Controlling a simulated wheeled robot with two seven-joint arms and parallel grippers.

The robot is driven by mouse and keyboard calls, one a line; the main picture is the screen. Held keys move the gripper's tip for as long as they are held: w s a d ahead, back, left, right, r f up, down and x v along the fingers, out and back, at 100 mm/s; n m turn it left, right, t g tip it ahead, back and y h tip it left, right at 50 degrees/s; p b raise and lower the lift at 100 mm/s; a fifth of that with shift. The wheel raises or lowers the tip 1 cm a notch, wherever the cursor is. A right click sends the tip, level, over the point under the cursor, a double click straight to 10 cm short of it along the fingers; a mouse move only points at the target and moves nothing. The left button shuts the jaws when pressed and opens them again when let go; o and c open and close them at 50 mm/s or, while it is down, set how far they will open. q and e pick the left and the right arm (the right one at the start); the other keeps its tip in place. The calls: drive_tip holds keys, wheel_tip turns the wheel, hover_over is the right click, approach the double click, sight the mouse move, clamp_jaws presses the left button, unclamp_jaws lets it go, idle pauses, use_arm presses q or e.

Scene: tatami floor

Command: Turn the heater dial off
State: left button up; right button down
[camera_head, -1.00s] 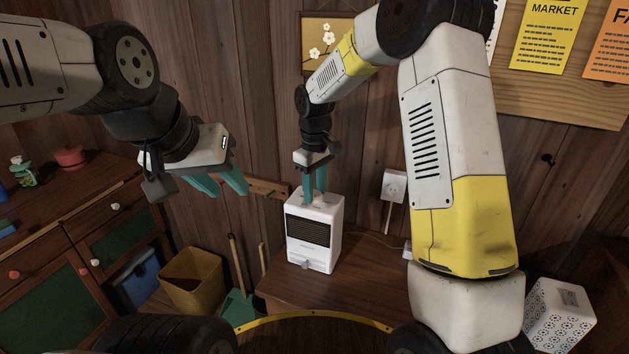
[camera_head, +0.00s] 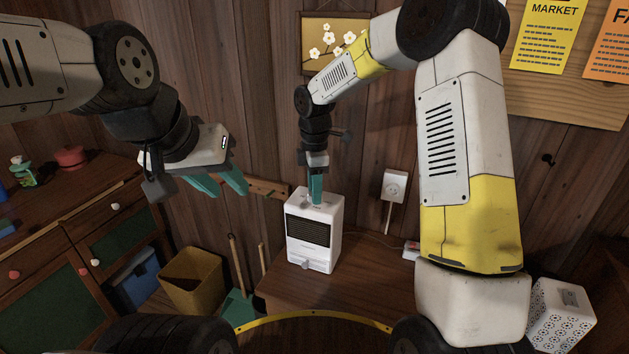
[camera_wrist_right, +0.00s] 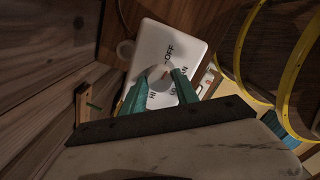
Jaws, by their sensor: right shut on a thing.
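The white heater (camera_head: 315,236) stands on a low wooden surface, dark grille facing me. In the right wrist view its top (camera_wrist_right: 168,35) carries a dial (camera_wrist_right: 157,72) and the lettering OFF, HI and a partly covered word ending in AN. My right gripper (camera_head: 316,202) points down onto the heater's top. Its teal fingers (camera_wrist_right: 160,80) are shut on the dial, one on each side. A small red mark shows by the dial; its exact pointing is unclear. My left gripper (camera_head: 222,188) is open and empty, in the air left of the heater.
A wall outlet (camera_head: 395,186) with a cord is right of the heater. A yellow bin (camera_head: 192,282) and a blue bin (camera_head: 137,280) stand left. A cabinet (camera_head: 75,235) is at far left. A patterned white box (camera_head: 560,318) is at lower right.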

drive_tip(key=shift+n, duration=1.1)
drive_tip(key=c, duration=0.9)
unclamp_jaws()
drive_tip(key=shift+r, duration=0.1)
wheel_tip(320, 180, up, 8)
drive_tip(key=shift+f, duration=0.2)
